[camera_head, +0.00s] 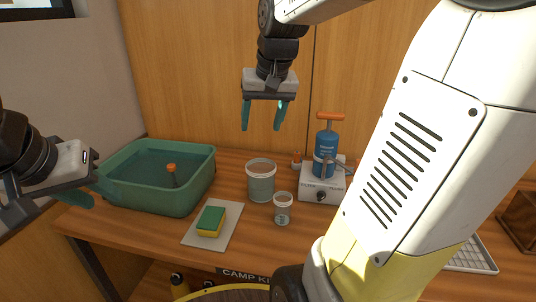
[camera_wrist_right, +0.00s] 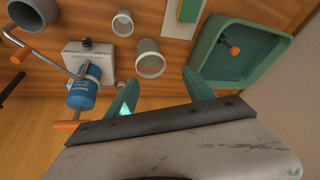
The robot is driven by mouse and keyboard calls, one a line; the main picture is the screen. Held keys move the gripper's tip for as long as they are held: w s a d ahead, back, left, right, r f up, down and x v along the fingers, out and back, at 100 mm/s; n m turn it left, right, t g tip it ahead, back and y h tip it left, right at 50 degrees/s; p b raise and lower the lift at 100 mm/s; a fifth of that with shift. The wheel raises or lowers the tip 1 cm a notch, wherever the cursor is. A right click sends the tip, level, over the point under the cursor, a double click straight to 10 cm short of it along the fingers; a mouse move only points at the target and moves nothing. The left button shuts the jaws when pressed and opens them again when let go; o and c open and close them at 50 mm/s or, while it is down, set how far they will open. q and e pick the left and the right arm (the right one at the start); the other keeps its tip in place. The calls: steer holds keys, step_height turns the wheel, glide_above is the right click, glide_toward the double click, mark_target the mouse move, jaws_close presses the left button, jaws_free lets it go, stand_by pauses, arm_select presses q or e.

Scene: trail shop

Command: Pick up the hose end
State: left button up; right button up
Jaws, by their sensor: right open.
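My right gripper (camera_head: 263,123) is open and empty, hanging above the counter in front of the wooden back wall. Its two teal fingers also show apart in the right wrist view (camera_wrist_right: 160,78). A blue pump (camera_head: 326,148) with an orange top handle stands on a white base. A small orange tip (camera_head: 296,156) shows just left of the pump, apart from my gripper; it may be the hose end. Another orange-topped piece (camera_head: 172,168) stands in the green basin (camera_head: 190,205). My left gripper (camera_head: 104,200) is open at the basin's left side.
A larger rimmed container (camera_head: 261,183) and a smaller cup (camera_head: 283,210) stand left of the pump base (camera_head: 318,190). A green and yellow sponge (camera_head: 210,220) lies on a pale board (camera_head: 228,236). My right arm hides much of the counter's right side.

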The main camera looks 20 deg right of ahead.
steer(key=w+d+f+m+g, duration=0.15)
steer(key=w+d, duration=0.25)
steer(key=w, duration=0.6)
steer(key=m+g, duration=0.3)
steer(key=m, duration=0.2)
glide_above(297, 162)
steer(key=w, duration=0.2)
steer(key=shift+h, duration=0.3)
steer(key=f, duration=1.9)
steer(key=shift+s+d+f, duration=0.2)
steer(key=shift+d+f, duration=0.05)
steer(key=shift+d, duration=0.1)
steer(key=f, duration=0.7)
steer(key=shift+s+a+f, duration=0.1)
steer(key=shift+s, duration=0.15)
steer(key=shift+f, duration=0.45)
